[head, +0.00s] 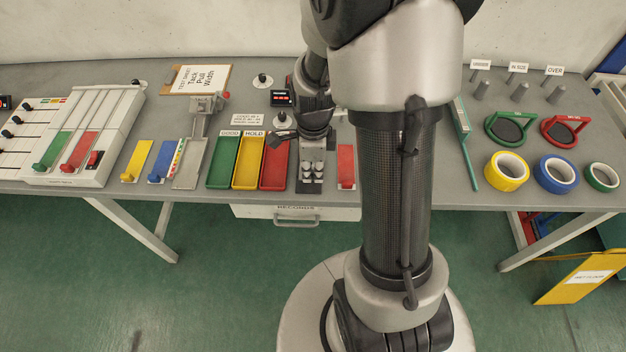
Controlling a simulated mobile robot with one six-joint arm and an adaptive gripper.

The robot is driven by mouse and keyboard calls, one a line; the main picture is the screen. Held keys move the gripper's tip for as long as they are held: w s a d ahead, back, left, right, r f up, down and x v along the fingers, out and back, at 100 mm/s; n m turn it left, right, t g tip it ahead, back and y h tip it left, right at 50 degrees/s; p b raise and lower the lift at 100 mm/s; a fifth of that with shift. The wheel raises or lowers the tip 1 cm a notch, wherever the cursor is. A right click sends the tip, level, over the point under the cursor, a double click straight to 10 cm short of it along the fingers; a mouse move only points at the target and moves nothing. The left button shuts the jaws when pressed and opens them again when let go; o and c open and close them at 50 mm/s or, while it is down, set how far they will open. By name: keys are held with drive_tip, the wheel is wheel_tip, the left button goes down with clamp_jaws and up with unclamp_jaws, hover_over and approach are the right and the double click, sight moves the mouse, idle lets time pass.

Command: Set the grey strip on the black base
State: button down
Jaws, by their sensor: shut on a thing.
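I cannot tell whether the strip touches the base.
Green (223,163), yellow (249,165) and red (274,168) trays stand left of the base. A red strip (346,165) lies close on its right. My arm hides the table further right. Tape rolls (506,172) lie at the right. A metal fixture (190,165) stands left.

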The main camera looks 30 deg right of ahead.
sight(313, 178)
wheel_tip(313, 178, down, 4)
drive_tip(key=shift+f+b, duration=0.1)
drive_tip(key=shift+b, duration=0.6)
drive_tip(key=c, duration=2.1)
unclamp_jaws()
drive_tip(key=o, duration=0.5)
